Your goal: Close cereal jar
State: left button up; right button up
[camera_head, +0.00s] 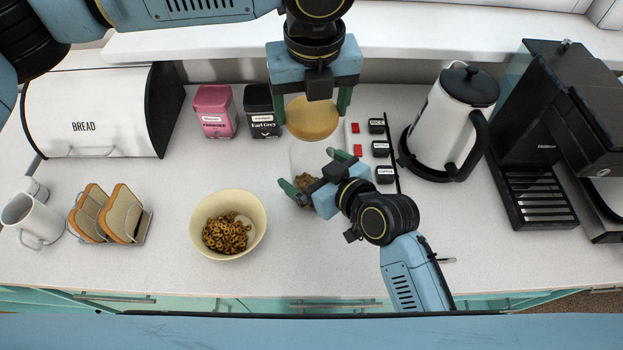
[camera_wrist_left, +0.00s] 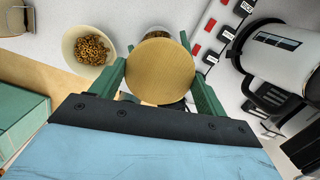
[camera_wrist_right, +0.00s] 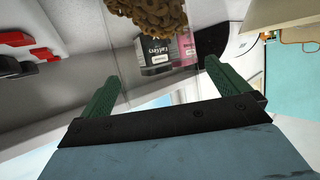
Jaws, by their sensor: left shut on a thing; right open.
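My left gripper (camera_head: 312,108) is shut on the round wooden lid (camera_head: 312,120), also seen in the left wrist view (camera_wrist_left: 160,72). The lid is held up near the jar's mouth, and I cannot tell whether it touches the rim. The clear cereal jar (camera_head: 303,158) stands on the counter with brown cereal rings in its bottom. It is faint in the head view and partly hidden by the lid. My right gripper (camera_head: 312,172) is open with its fingers on either side of the jar; in the right wrist view the jar (camera_wrist_right: 150,60) shows between and beyond the fingertips.
A cream bowl of cereal rings (camera_head: 257,212) stands left of the jar. Pink (camera_head: 215,112) and black (camera_head: 262,112) tea tins stand behind left. A labelled switch strip (camera_head: 381,150), a kettle (camera_head: 448,125) and a coffee machine (camera_head: 540,140) are to the right. A toast rack (camera_head: 143,228) is far left.

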jog(key=shift+c, duration=0.3)
jog(key=c, duration=1.4)
pick_arm(q)
send_near(312, 144)
jog(key=shift+s+a+f, duration=0.1)
jog(key=shift+s+f, duration=0.25)
jog(key=shift+s, duration=0.35)
jog(key=shift+s+a+f, duration=0.1)
jog(key=shift+s+f, duration=0.25)
jog(key=shift+s, duration=0.35)
jog(key=shift+f, duration=0.85)
jog(key=shift+f, duration=0.2)
jog(key=shift+s+f, duration=0.15)
jog(key=shift+f, duration=0.6)
pick_arm(e)
jog(key=shift+a, duration=0.15)
pick_arm(q)
jog(key=shift+d+r, duration=0.15)
jog(key=shift+r, duration=0.45)
